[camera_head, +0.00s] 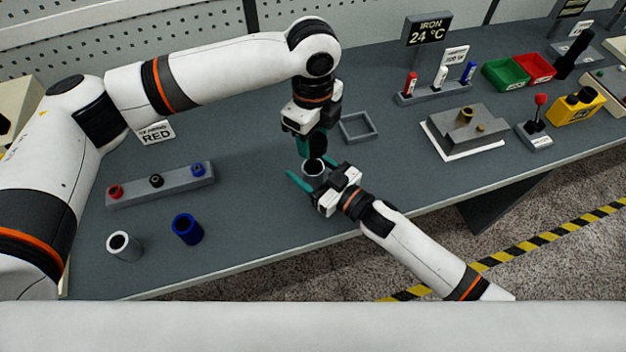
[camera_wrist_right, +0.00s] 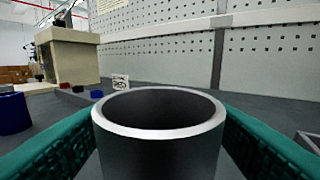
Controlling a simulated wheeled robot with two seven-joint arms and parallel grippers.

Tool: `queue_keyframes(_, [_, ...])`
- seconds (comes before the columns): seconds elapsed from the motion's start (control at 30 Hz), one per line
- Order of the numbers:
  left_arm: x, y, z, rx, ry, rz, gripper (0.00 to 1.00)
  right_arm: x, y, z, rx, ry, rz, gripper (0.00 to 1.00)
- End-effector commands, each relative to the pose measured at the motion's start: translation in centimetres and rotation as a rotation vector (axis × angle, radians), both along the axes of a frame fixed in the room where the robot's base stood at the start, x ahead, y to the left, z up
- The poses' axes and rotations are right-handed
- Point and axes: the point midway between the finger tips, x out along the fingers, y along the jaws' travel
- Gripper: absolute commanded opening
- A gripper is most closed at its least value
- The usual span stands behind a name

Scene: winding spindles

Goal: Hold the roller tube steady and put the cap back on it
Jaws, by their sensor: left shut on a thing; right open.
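A short open tube (camera_head: 313,174) stands on the bench between the spread teal fingers of my right gripper (camera_head: 316,172). In the right wrist view the tube (camera_wrist_right: 160,150) has a pale rim, a dark hollow and a dark grey wall, with a finger on each side. The right gripper is open, and the rim is uncapped. My left gripper (camera_head: 312,146) points down just above or behind the tube, shut on a small dark thing. Its fingers and the arm hide most of that thing, so I cannot tell whether it is the cap.
A grey holder (camera_head: 183,186) with red, black and blue pieces stands at left. A white tube (camera_head: 124,247) and a blue tube (camera_head: 187,229) stand in front. An empty square frame (camera_head: 358,127) lies behind right. A sign (camera_head: 156,133) reads RED.

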Motion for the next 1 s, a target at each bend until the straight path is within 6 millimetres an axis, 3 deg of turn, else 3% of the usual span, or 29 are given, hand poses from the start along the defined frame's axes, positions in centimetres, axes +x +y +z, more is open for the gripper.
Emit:
queue_keyframes(0.33, [0.0,0.0,0.0,0.0,0.0,0.0,0.27,0.2,0.3,0.0,0.001,-0.001,0.001,0.63])
queue_keyframes(0.73, [0.0,0.0,0.0,0.0,0.0,0.0,0.27,0.2,0.3,0.0,0.001,-0.001,0.001,0.0])
queue_keyframes(0.87, [0.0,0.0,-0.3,0.001,0.001,0.0,0.27,0.2,0.3,0.0,0.0,0.0,0.001,0.0])
queue_keyframes(1.0, [-0.1,0.0,-1.8,0.001,0.004,0.001,0.27,0.2,0.3,0.0,0.0,0.0,0.0,0.0])
